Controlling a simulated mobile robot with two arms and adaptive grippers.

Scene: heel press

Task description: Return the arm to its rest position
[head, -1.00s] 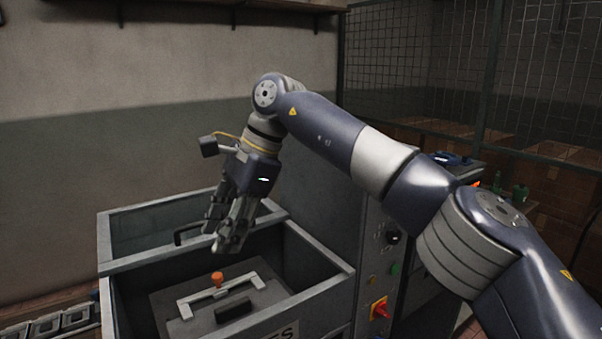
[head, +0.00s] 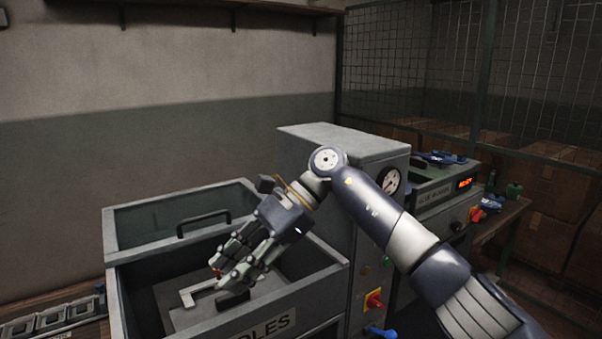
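My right arm comes in from the lower right of the head view. Its gripper (head: 222,276) hangs over the front bin, pointing down and left. The two fingers look spread apart with nothing held between them. Below it in the bin is a grey plate with a pale bracket handle (head: 192,297), partly hidden by the fingers. A bit of an orange-red knob shows behind the fingers. I cannot tell whether the fingers touch the handle. My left gripper is not in view.
The grey bin unit (head: 118,285) has a rear compartment with a black handle (head: 204,222). A grey machine cabinet (head: 335,139) with a gauge (head: 389,181) and a red-yellow switch (head: 373,300) stands right of it. A bench (head: 512,213) and boxes (head: 560,200) are farther right.

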